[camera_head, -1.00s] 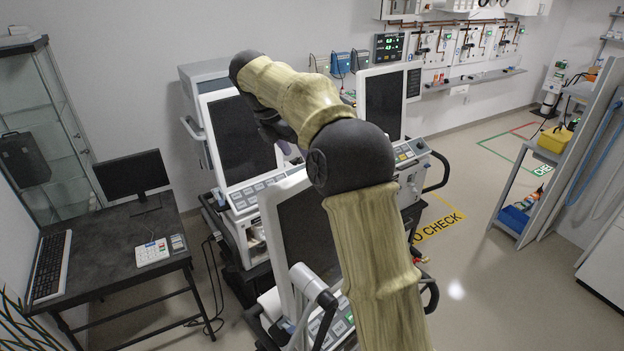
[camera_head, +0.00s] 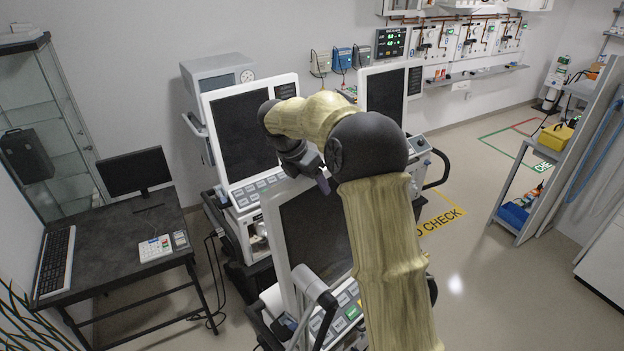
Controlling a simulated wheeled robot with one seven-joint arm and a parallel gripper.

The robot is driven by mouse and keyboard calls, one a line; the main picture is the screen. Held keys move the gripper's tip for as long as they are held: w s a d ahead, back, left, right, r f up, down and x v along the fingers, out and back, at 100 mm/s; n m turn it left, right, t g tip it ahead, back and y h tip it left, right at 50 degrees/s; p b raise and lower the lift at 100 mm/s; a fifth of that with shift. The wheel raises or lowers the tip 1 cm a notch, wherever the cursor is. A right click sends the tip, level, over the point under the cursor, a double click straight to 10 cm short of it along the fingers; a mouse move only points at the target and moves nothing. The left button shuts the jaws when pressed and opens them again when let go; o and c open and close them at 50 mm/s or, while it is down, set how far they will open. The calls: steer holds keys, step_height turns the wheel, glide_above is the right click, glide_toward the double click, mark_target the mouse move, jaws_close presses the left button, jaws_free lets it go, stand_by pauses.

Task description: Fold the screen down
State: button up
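Several ventilators with upright dark screens in white frames stand in front of me. The nearest screen (camera_head: 316,236) is tilted back a little, with a row of buttons below it. A second screen (camera_head: 243,132) stands behind it to the left, and a third screen (camera_head: 385,94) stands behind to the right, partly covered by my arm. My gripper (camera_head: 322,183) points down near the top edge of the nearest screen. I cannot tell whether it touches that screen. Its fingers are small and dark, and their opening is not clear.
A black desk (camera_head: 110,245) with a monitor (camera_head: 134,171), keyboard and keypad stands at the left, before a glass cabinet (camera_head: 50,140). A shelf unit (camera_head: 530,185) with a yellow case stands at the right. The floor between shelf and ventilators is clear.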

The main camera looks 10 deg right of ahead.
steer(key=shift+w, duration=0.1)
steer(key=c, duration=1.3)
steer(key=shift+d, duration=0.1)
